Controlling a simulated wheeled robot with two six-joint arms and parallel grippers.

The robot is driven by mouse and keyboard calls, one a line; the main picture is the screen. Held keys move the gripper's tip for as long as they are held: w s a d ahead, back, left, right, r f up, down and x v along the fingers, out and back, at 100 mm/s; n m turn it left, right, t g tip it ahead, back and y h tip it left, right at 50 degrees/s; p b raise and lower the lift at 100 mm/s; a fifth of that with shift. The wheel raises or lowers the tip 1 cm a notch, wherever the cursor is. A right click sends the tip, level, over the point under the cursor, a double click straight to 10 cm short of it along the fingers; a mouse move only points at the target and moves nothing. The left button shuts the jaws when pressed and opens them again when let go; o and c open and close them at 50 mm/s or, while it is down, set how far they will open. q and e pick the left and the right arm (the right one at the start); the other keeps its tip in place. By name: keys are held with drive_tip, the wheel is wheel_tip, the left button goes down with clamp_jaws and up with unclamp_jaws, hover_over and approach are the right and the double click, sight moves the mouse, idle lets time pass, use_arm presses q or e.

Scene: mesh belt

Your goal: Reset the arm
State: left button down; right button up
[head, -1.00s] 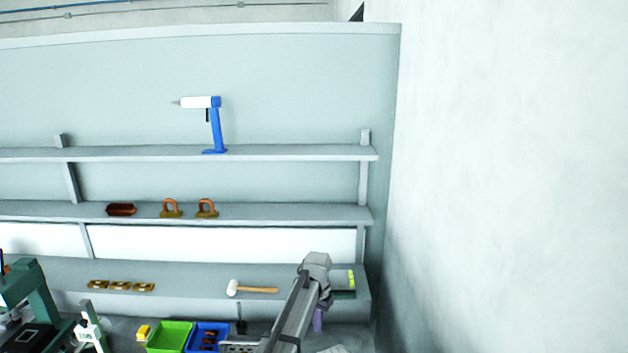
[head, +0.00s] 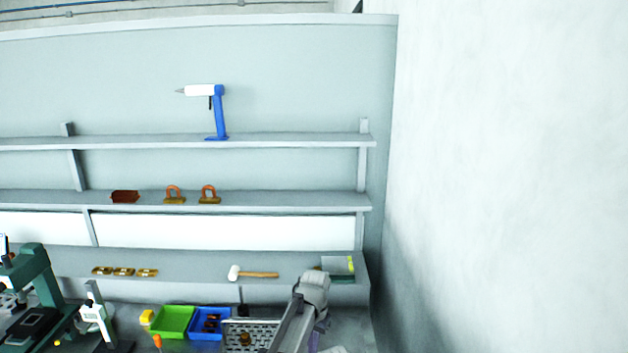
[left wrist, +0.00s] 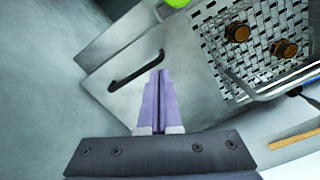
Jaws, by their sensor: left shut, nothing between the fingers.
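My left gripper (left wrist: 158,95) shows in the left wrist view with its two purple fingers pressed together and nothing between them. It points toward a grey surface with a dark bar handle (left wrist: 135,70), apart from the mesh tray. In the head view a grey arm of mine (head: 305,300) rises at the bottom, right of centre, with a bit of purple finger beside it. My right gripper is not in view.
A perforated metal tray (left wrist: 222,50) holds brass-brown round parts beside my left gripper. Green (head: 174,320) and blue bins (head: 198,328) stand left of the arm. A white mallet (head: 252,273) lies on the bottom shelf. A wall (head: 510,150) closes the right side.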

use_arm(q)
drive_tip(key=s+a+f+b, duration=0.2)
drive_tip(key=s+f+b, duration=0.1)
drive_tip(key=s, duration=0.5)
drive_tip(key=s+a+f+n+b, duration=0.1)
drive_tip(key=s+a+f+b, duration=0.1)
drive_tip(key=s+f+b, duration=0.2)
drive_tip(key=s+a+f+y+b, duration=0.1)
drive_tip(key=s+f+b, duration=0.3)
drive_tip(key=s, duration=0.7)
drive_tip(key=shift+s+a+f+n, duration=0.3)
drive_tip(key=shift+a+f, duration=0.1)
drive_tip(key=shift+f, duration=0.2)
drive_tip(key=shift+a, duration=0.1)
